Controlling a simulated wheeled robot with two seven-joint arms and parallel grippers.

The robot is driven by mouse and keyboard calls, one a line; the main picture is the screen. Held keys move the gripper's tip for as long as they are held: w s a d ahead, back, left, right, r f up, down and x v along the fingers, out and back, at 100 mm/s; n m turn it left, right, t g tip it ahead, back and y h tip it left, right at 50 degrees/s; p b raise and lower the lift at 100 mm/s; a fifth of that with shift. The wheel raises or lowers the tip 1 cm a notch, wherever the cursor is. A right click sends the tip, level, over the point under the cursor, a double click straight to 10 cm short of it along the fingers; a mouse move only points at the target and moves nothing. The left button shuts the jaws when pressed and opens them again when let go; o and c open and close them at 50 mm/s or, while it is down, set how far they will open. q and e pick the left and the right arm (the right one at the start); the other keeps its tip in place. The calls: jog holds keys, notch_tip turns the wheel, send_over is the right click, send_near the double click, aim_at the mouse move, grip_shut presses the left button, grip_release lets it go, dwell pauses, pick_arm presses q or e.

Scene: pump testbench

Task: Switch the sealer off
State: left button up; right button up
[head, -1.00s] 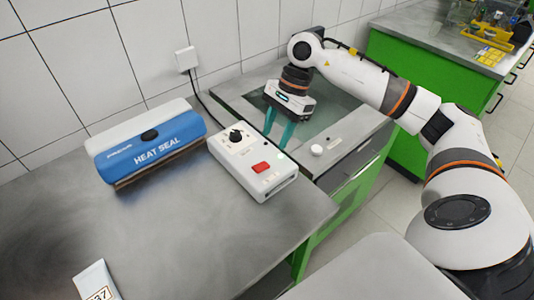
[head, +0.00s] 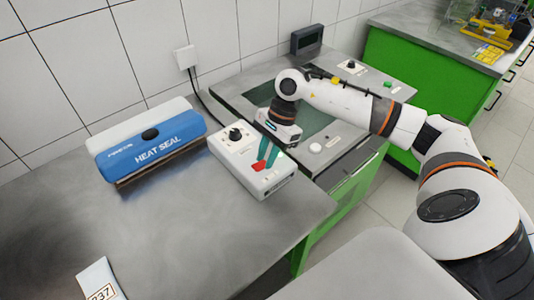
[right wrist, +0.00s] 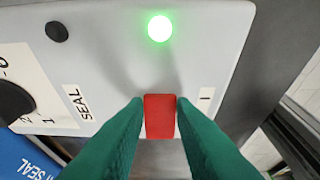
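The heat sealer (head: 165,150), blue and white with "HEAT SEAL" lettering, sits on the bench. Its white control box (head: 222,150) stands beside it, with a black dial (head: 236,134) and a red switch (head: 257,167). My right gripper (head: 264,162) is over the box with its fingertips at the red switch. In the right wrist view the red switch (right wrist: 160,116) shows between the two teal fingertips, which are a narrow gap apart. I cannot tell whether they touch it. A green lamp (right wrist: 159,28) on the box is lit. My left gripper is out of view.
A wall socket (head: 185,57) feeds a black cable to the box. A "237" pouch (head: 98,280) lies on the front left. The front bench is mostly clear.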

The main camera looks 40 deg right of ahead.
jog(key=shift+c, duration=0.9)
jog(key=shift+a+r+h+b, duration=0.1)
jog(key=shift+a+h+b, duration=0.2)
jog(key=shift+h+b, duration=0.5)
jog(key=shift+a+r+h+b, duration=0.15)
jog(key=shift+h+b, duration=0.1)
jog(key=shift+h, duration=0.35)
jog(key=shift+a+f+h+b, duration=0.1)
jog(key=shift+a+h+b, duration=0.1)
jog(key=shift+h, duration=0.4)
jog(key=shift+r+h, duration=0.2)
jog(key=shift+h, duration=0.4)
jog(key=o, duration=1)
